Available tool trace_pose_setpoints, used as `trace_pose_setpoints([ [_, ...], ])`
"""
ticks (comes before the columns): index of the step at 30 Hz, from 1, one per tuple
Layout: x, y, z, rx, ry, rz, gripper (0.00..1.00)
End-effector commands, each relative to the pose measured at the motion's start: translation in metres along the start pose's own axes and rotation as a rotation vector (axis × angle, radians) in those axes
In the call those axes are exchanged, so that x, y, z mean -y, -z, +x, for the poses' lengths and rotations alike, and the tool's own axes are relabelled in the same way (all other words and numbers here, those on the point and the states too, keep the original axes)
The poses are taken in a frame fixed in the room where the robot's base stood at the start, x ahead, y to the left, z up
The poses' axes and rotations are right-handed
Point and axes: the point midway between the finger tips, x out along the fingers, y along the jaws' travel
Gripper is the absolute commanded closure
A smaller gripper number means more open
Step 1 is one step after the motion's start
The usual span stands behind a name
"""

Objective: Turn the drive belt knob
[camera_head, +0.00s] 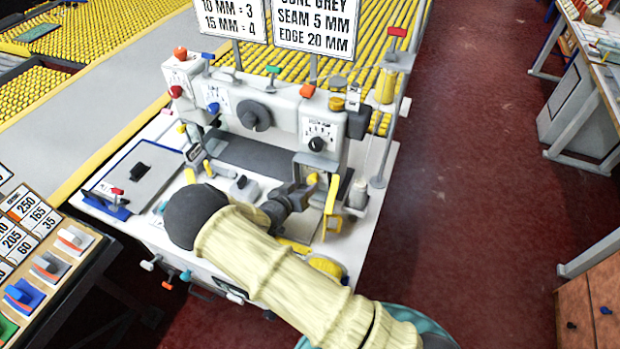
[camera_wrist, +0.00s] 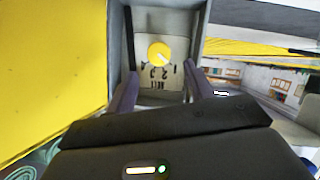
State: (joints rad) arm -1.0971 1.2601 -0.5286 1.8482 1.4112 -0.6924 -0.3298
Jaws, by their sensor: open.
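The drive belt knob (camera_wrist: 159,53) is a round yellow dial with a pale pointer mark. It sits on a light panel with dark numbers and lettering that appear upside down in the wrist view. My gripper (camera_wrist: 160,78) is open, its two purple-grey fingers either side of the panel's lower part. The knob lies ahead between them, and no contact shows. In the head view my gripper (camera_head: 300,194) is at the right front of the white sewing machine (camera_head: 283,121).
Grey walls flank the knob panel, and a large yellow surface (camera_wrist: 52,70) fills the left of the wrist view. A yellow part (camera_head: 333,195) stands close right of my gripper in the head view. A thread stand (camera_head: 385,130) rises at right. Red floor (camera_head: 470,180) beyond is clear.

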Motion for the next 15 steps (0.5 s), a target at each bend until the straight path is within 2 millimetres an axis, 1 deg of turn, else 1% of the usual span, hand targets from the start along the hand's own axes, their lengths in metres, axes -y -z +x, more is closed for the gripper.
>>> trace_pose_setpoints([
  [3,-0.001,0.001,0.021,0.0,-0.002,-0.001,0.47],
  [7,0.0,0.001,0.041,0.0,-0.001,0.0,0.47],
  [10,0.0,0.001,0.05,0.0,0.0,0.0,0.47],
  [15,0.001,0.0,0.056,0.0,0.001,0.0,0.47],
])
